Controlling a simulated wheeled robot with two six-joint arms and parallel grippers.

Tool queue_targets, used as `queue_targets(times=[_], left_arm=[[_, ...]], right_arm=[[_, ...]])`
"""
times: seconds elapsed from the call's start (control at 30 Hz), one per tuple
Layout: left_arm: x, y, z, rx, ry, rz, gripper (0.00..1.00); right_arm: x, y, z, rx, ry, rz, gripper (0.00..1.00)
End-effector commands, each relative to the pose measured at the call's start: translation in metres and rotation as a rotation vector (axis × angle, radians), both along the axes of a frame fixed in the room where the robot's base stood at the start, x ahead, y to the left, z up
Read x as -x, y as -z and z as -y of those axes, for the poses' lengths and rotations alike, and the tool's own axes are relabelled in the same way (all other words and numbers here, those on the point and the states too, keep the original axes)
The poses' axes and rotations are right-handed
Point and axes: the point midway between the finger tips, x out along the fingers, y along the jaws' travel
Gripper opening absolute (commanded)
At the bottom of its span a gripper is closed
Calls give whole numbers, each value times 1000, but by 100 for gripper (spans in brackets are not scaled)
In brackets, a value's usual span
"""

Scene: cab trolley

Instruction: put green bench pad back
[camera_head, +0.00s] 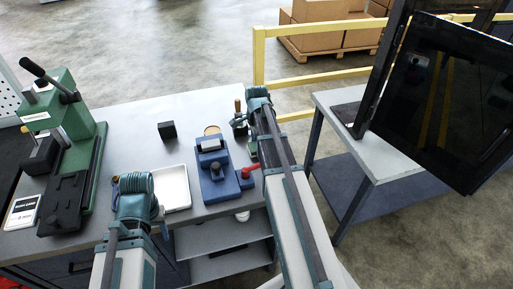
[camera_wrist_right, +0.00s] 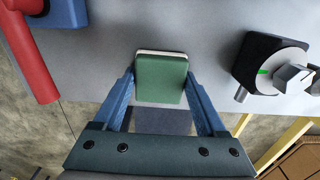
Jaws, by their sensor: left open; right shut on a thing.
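The green bench pad (camera_wrist_right: 161,80), a small block with a pale far edge, is between the fingers of my right gripper (camera_wrist_right: 161,92) in the right wrist view. That gripper is shut on it. The pad is at the bench's right edge; whether it touches the top I cannot tell. In the head view my right gripper (camera_head: 252,140) is mostly hidden by its arm, between the red handle and a black dial device. My left gripper (camera_head: 137,190) is open and empty, beside the white tray (camera_head: 174,187) at the bench's front.
The grey bench (camera_head: 130,125) holds a green press (camera_head: 75,140), a black cube (camera_head: 167,130), a blue device (camera_head: 215,170) with a red handle (camera_head: 250,170), and the black dial device (camera_wrist_right: 270,67). A side table (camera_head: 345,130) with a dark screen stands right, beyond a gap.

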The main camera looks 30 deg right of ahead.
Motion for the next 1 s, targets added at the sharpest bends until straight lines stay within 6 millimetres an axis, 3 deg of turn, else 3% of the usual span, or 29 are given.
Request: queue_targets(times=[0.2, 0.23, 0.37, 0.73, 1.0], left_arm=[[0, 5, 0, 0, 0, 0, 50], [0, 3, 0, 0, 0, 0, 50], [0, 2, 0, 0, 0, 0, 50], [0, -2, 0, 0, 0, 0, 50], [0, -26, 0, 0, 0, 0, 50]], right_arm=[[0, 5, 0, 0, 0, 0, 22], [0, 3, 0, 0, 0, 0, 79], [0, 2, 0, 0, 0, 0, 100], [0, -2, 0, 0, 0, 0, 100], [0, -26, 0, 0, 0, 0, 100]])
